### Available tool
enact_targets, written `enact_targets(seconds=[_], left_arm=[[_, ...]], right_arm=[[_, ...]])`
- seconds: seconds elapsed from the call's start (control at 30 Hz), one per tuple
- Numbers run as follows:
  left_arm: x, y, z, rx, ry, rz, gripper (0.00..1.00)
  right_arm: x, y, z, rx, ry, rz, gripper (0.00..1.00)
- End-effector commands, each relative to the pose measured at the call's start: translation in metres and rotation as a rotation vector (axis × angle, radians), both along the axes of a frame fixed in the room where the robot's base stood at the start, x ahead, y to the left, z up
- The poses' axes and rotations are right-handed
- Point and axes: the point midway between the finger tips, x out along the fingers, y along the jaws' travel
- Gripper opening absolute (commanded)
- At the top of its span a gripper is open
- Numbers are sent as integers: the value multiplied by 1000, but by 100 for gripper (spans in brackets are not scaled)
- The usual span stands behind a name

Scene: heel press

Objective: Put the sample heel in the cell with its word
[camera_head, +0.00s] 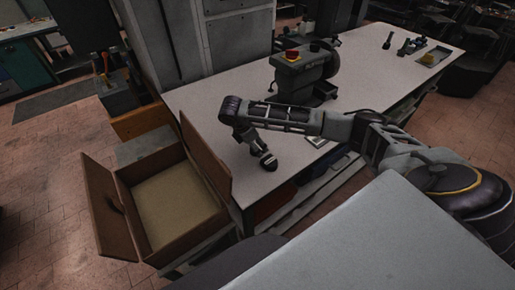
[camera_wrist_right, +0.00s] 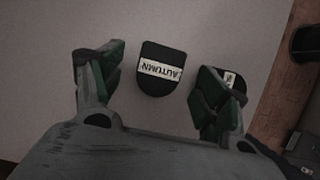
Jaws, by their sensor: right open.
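In the right wrist view a dark, rounded heel piece (camera_wrist_right: 162,70) lies flat on the pale tabletop, with a white label reading AUTUMN upside down. A second dark piece (camera_wrist_right: 232,76) with a small white label is partly hidden behind the right-hand finger. My right gripper (camera_wrist_right: 160,92) is open and empty, its two green-padded fingers on either side of the AUTUMN piece, apart from it in the picture. In the head view the right gripper (camera_head: 266,158) points down over the near left part of the table. No lettered cells can be made out. My left gripper is not in view.
An open brown wooden box (camera_head: 170,205) with raised flaps stands left of the table (camera_head: 215,98). A grey machine (camera_head: 305,68) with a red button stands on the table behind my right arm. Small tools lie at the far right end. Bare tabletop surrounds the right gripper.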

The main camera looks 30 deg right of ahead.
Motion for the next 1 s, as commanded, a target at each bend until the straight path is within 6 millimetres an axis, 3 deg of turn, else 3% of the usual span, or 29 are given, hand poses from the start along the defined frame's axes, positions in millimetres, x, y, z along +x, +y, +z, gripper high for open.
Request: enact_targets(seconds=[0.23, 0.7, 1.0], left_arm=[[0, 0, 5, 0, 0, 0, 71], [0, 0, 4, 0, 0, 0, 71], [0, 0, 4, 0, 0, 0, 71]], right_arm=[[1, -7, -17, 1, 0, 0, 75], [1, -8, -18, 1, -1, 0, 75], [1, -8, -18, 1, -1, 0, 37]])
